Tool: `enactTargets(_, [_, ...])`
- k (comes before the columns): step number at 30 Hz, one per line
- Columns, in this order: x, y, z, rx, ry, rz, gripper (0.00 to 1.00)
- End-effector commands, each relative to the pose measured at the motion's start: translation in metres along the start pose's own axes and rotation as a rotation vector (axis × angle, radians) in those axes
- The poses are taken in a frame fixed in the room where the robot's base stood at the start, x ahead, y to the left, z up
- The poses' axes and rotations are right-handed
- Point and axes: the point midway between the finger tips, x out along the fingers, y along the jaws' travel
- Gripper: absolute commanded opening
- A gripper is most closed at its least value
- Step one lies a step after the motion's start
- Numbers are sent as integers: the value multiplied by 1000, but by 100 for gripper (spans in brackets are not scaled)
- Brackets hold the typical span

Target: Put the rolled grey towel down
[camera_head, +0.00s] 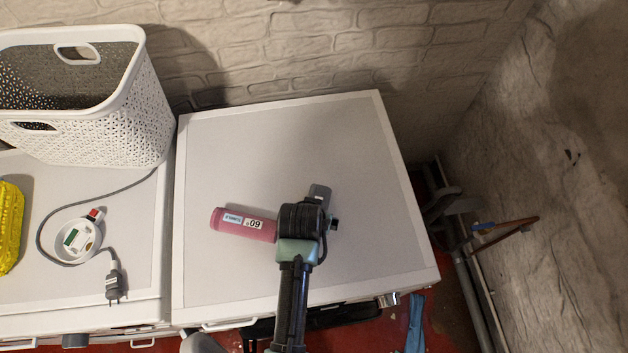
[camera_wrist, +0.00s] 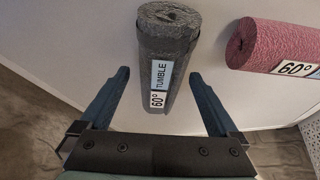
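The rolled grey towel (camera_wrist: 168,60) has a label reading "60° TUMBLE" in the wrist view. It is between my gripper's fingers (camera_wrist: 159,73), with a visible gap to each side. My gripper is open. In the head view, part of the grey towel (camera_head: 320,192) shows past my gripper (camera_head: 305,218), which hides the rest. The towel appears to rest on the white appliance top (camera_head: 290,130); I cannot tell whether it touches all along.
A pink roll (camera_head: 243,224) lies close beside the towel, left in the head view. A white basket (camera_head: 140,115), a corded round device (camera_head: 78,240) and a yellow item (camera_head: 9,225) are on the left surface. The appliance top's back is clear. Walls stand behind and right.

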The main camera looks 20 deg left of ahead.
Motion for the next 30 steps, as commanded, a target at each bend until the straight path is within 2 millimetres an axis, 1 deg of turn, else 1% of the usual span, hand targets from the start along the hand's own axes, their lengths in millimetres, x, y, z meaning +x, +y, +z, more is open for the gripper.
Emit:
enactTargets(8, [-1,0,0,0,0,0,98])
enactTargets(11, [-5,0,-2,0,1,0,98])
enactTargets(14, [-15,0,-2,0,2,0,98])
enactTargets(17, [-30,0,-2,0,3,0,98])
enactTargets(24, [-77,0,-2,0,3,0,98])
enactTargets(30, [-108,0,-2,0,3,0,98])
